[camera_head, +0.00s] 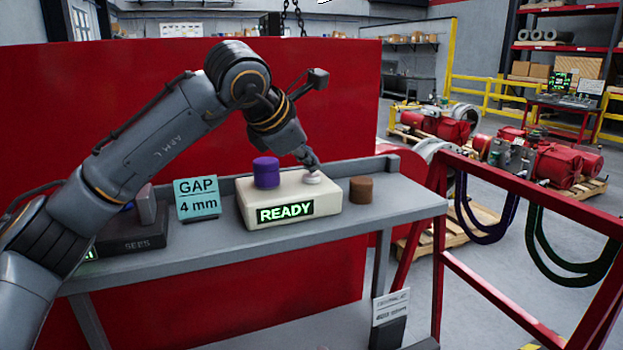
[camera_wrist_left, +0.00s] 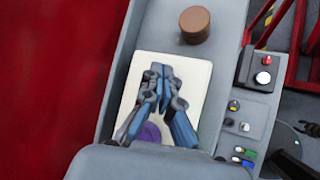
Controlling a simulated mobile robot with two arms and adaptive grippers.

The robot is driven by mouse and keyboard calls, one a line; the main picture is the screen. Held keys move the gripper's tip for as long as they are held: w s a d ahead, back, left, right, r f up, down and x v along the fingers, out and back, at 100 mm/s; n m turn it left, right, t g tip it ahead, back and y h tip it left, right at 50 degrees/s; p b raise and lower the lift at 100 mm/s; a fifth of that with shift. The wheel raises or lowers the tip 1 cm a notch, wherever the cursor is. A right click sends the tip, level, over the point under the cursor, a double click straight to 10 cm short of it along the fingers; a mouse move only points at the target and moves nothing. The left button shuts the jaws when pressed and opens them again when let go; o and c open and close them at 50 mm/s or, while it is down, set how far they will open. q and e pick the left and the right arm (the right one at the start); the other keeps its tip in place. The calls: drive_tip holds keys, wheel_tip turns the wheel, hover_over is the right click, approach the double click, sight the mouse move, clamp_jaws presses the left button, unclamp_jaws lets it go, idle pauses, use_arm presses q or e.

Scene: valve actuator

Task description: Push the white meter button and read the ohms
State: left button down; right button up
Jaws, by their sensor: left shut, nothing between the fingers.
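The cream meter box (camera_head: 340,215) sits on the grey bench and its display (camera_head: 285,212) reads READY in green. The white button (camera_head: 313,178) is on its top right. My left gripper (camera_head: 311,165) is shut and empty, its fingertips right above the button; I cannot tell if they touch it. A purple cylinder (camera_head: 266,172) stands on the box's top left. In the left wrist view the shut left gripper (camera_wrist_left: 163,75) lies over the meter box (camera_wrist_left: 196,75) and hides the button; the purple cylinder (camera_wrist_left: 150,133) shows partly between the fingers. My right gripper is not in view.
A brown cylinder (camera_head: 361,190) stands on the bench right of the meter. A teal sign (camera_head: 197,198) reading GAP 4 mm and a dark box (camera_head: 135,236) stand to its left. A red panel (camera_head: 345,100) rises behind; a red railing (camera_head: 500,290) is at right.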

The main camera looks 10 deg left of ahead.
sight(309, 177)
use_arm(q)
drive_tip(key=shift+f+b, duration=0.45)
drive_tip(key=shift+f, duration=0.1)
idle(0.7)
drive_tip(key=shift+r, duration=0.1)
drive_tip(key=shift+r+p, duration=0.65)
drive_tip(key=shift+r, duration=0.2)
drive_tip(key=shift+r+p, duration=0.35)
drive_tip(key=shift+r, duration=0.1)
wheel_tip(309, 177, up, 4)
drive_tip(key=p, duration=0.3)
drive_tip(key=shift+r, duration=0.1)
